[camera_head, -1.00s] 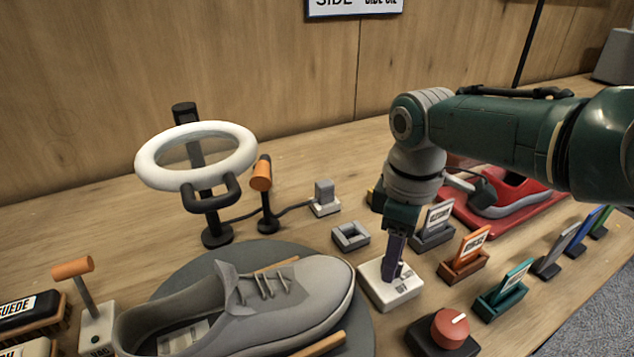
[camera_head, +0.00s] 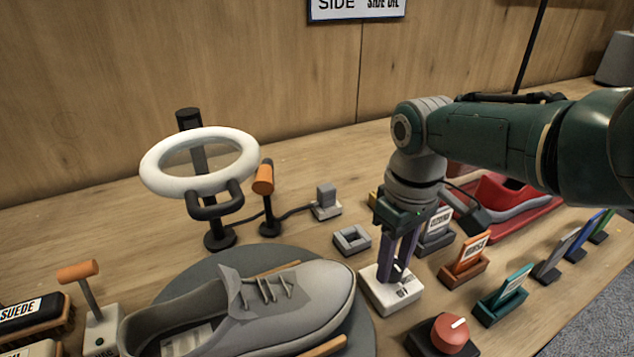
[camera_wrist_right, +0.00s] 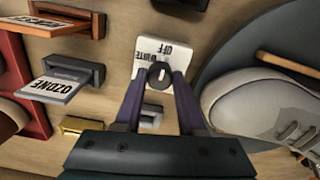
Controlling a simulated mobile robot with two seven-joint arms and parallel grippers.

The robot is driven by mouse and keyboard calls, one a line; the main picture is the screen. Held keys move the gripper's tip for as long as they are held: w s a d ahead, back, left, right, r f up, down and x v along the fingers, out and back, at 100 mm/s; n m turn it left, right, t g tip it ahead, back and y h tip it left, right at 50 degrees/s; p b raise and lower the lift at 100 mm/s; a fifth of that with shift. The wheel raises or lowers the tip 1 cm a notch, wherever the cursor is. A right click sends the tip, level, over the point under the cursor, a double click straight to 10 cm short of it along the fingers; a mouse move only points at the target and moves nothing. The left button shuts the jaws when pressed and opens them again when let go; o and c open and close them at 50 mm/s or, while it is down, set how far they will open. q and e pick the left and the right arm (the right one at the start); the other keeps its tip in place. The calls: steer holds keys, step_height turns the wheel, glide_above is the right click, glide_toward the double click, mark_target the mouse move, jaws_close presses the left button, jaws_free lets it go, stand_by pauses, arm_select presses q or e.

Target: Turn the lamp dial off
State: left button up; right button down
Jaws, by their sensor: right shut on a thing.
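The lamp dial is a black knob (camera_wrist_right: 160,76) on a white base (camera_head: 375,293). In the right wrist view its plate shows the words "OFF" and, partly covered, "WHITE". My right gripper (camera_head: 393,277) points down onto the base, its two purple fingers on either side of the knob. It is shut on the knob. The knob's pointer is too small to read for sure. The ring lamp (camera_head: 200,186) stands at the left on a black post, its white ring showing no clear glow. My left gripper is not in view.
A grey sneaker (camera_head: 310,296) lies on a round dark mat just left of the dial. A red knob on a dark base (camera_head: 450,333) is in front. Card holders, one orange (camera_head: 463,270) and one teal (camera_head: 500,306), stand to the right. A grey square frame (camera_head: 352,240) sits behind the dial.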

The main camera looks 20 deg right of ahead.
mark_target(394, 264)
steer(key=c, duration=0.5)
jaws_free()
steer(key=shift+r, duration=0.1)
step_height(394, 264, up, 8)
steer(key=p, duration=0.6)
steer(key=shift+r, duration=0.85)
